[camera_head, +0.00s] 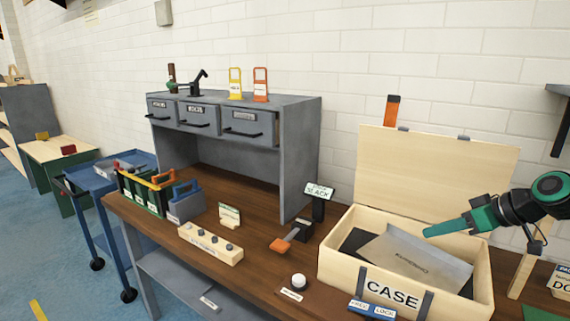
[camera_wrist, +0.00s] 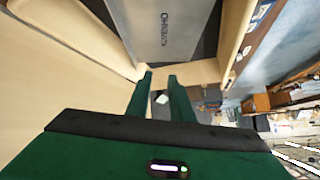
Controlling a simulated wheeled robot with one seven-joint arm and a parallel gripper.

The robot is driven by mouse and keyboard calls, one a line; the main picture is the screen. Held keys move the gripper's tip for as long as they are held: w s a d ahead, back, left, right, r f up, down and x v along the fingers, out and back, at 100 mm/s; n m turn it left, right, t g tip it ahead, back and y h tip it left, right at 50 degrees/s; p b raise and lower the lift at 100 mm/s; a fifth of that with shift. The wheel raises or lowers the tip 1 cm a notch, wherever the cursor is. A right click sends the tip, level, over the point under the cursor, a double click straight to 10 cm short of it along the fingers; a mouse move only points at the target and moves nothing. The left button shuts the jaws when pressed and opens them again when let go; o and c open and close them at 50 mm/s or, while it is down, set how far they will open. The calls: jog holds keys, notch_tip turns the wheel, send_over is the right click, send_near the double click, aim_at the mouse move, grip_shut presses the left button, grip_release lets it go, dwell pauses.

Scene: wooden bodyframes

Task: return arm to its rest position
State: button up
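My gripper (camera_head: 428,232) is green and points left above the open case, with the arm coming in from the right edge. In the wrist view the two green fingers of my gripper (camera_wrist: 160,77) stand apart with nothing between them. The wooden case (camera_head: 362,284) sits on the workbench with its lid (camera_head: 440,180) raised against the wall side. A grey metal panel (camera_head: 415,256) with lettering lies tilted inside the case, and it also shows in the wrist view (camera_wrist: 160,35). My gripper appears apart from the panel.
The workbench (camera_head: 262,276) carries a grey drawer unit (camera_head: 300,150), a wooden block with knobs (camera_head: 210,243), an orange-headed tool (camera_head: 281,245), a white knob (camera_head: 298,281) and a blue switch label (camera_head: 372,309). A wooden stand (camera_head: 522,275) is right of the case.

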jog(key=s+a+f+m+g+h, duration=0.25)
jog(key=s+a+m+h, duration=0.3)
jog(key=s+a, duration=0.5)
jog(key=s+d+m+g, duration=0.2)
jog(key=s+d, duration=0.4)
jog(key=s, duration=0.3)
jog(key=s+d+f+m+g, duration=0.1)
jog(key=s+d+m+g, duration=0.2)
jog(key=s+d, duration=0.3)
jog(key=s+m, duration=0.1)
jog(key=s, duration=0.2)
jog(key=shift+s+d+f, duration=0.2)
jog(key=shift+s+d, duration=0.05)
jog(key=shift+s, duration=0.1)
jog(key=shift+w+f, duration=0.25)
jog(key=shift+w, duration=0.4)
